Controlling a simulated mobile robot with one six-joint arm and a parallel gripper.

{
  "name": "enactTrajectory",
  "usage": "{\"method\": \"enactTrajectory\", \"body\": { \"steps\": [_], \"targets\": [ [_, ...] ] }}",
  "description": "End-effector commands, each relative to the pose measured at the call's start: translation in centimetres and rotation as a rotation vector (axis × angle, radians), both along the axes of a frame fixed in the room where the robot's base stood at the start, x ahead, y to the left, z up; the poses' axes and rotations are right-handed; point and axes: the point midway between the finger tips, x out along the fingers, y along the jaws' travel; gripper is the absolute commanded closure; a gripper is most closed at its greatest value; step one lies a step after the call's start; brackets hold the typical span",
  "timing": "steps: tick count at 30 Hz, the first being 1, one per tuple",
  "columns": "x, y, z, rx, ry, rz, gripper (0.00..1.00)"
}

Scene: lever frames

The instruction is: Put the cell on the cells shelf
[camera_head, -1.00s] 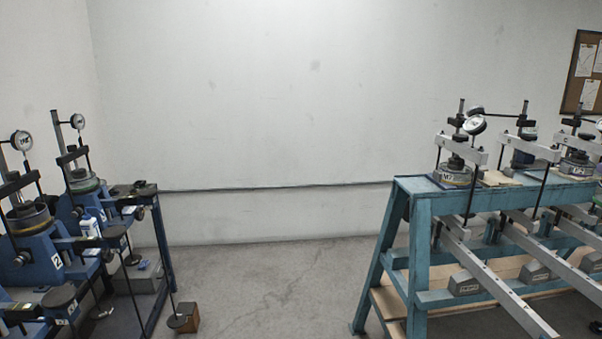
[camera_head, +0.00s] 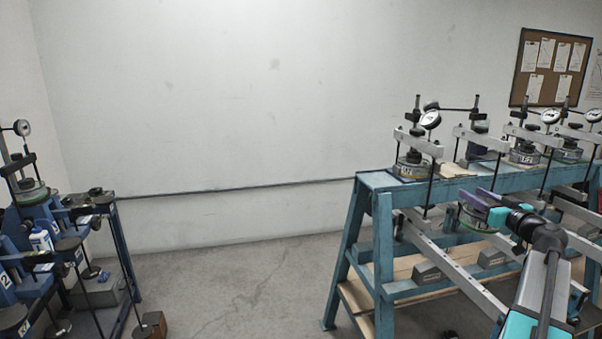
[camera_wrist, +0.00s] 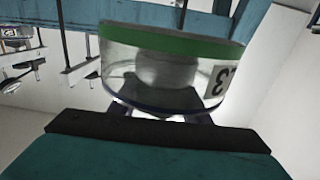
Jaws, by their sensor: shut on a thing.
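My gripper (camera_head: 482,206) is at the right in the head view, in front of the teal bench. It is shut on the cell (camera_head: 477,222), a round clear-walled pot with a green band. In the wrist view the cell (camera_wrist: 165,72) fills the upper middle, close to the jaws, with part of a label showing a 3 on its right side. I cannot tell which surface is the cells shelf.
The teal bench (camera_head: 378,235) carries several lever frames with dial gauges and a lower wooden shelf (camera_head: 358,300). Long grey levers (camera_head: 455,272) slope out near my arm. Blue frames (camera_head: 30,215) stand at the left. The floor (camera_head: 235,275) between is clear.

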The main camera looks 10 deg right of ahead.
Motion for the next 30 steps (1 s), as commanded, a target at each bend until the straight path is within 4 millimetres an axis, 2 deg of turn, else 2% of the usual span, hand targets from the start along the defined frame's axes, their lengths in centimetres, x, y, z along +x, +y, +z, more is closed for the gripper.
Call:
{"method": "enactTrajectory", "body": {
  "steps": [1, 15, 23, 30],
  "targets": [
    [0.7, 1.6, -0.8, 0.003, -0.003, 0.028, 1.0],
    [5.3, 14.5, -8.8, 0.003, -0.002, 0.27, 1.0],
    [6.5, 22.2, -12.8, 0.003, -0.002, 0.408, 1.0],
    [6.7, 29.5, -16.2, 0.004, -0.003, 0.536, 1.0]
  ]
}}
